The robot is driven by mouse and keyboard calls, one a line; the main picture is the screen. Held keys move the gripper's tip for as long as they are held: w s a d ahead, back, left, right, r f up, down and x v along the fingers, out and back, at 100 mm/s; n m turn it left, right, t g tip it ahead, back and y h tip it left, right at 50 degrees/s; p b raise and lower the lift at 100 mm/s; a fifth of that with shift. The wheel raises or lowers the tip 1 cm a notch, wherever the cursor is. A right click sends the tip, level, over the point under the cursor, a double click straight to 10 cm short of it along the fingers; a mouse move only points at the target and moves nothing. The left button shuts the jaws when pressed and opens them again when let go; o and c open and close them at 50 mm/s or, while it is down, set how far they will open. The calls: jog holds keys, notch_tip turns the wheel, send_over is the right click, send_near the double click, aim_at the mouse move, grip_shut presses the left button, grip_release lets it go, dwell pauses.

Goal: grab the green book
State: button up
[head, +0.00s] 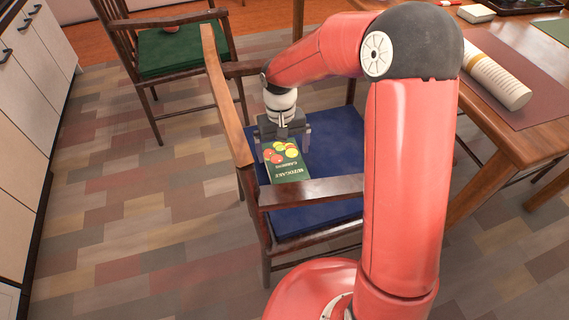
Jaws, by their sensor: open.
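The green book (286,167) has red and yellow round shapes on its cover. It lies on the blue seat cushion (325,148) of a wooden armchair, with its lower part near the chair's armrest. My gripper (283,152) is above the book's upper end. It is open, with one finger to each side of the book. The gripper body hides the top end of the book. I cannot tell whether the fingers touch it.
The chair's near armrest (311,190) and wooden back rail (226,98) border the seat. Another chair with a green cushion (183,49) is behind. Cabinets (32,75) line the left. Floor at left is clear.

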aim_at(284, 160)
jog(key=f, duration=0.4)
jog(key=shift+s+d+f, duration=0.2)
jog(key=shift+f, duration=0.15)
jog(key=c, duration=0.8)
